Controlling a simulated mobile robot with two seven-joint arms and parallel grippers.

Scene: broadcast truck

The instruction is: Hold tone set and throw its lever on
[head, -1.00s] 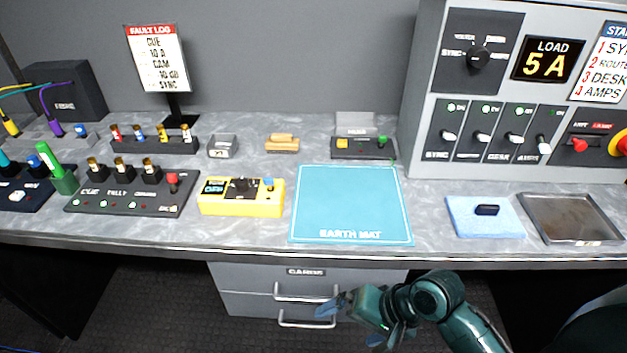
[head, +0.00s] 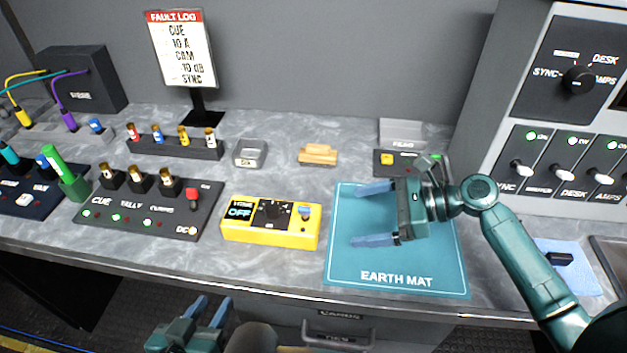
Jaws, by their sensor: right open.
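The tone set is a yellow box (head: 270,223) on the bench, left of the earth mat.
The teal earth mat (head: 395,282) lies bare under my right gripper. A grey panel with plugs (head: 150,215) stands left of the tone set. A grey block (head: 250,153) and a wooden piece (head: 318,154) sit behind it. The switch cabinet (head: 515,95) rises at right.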

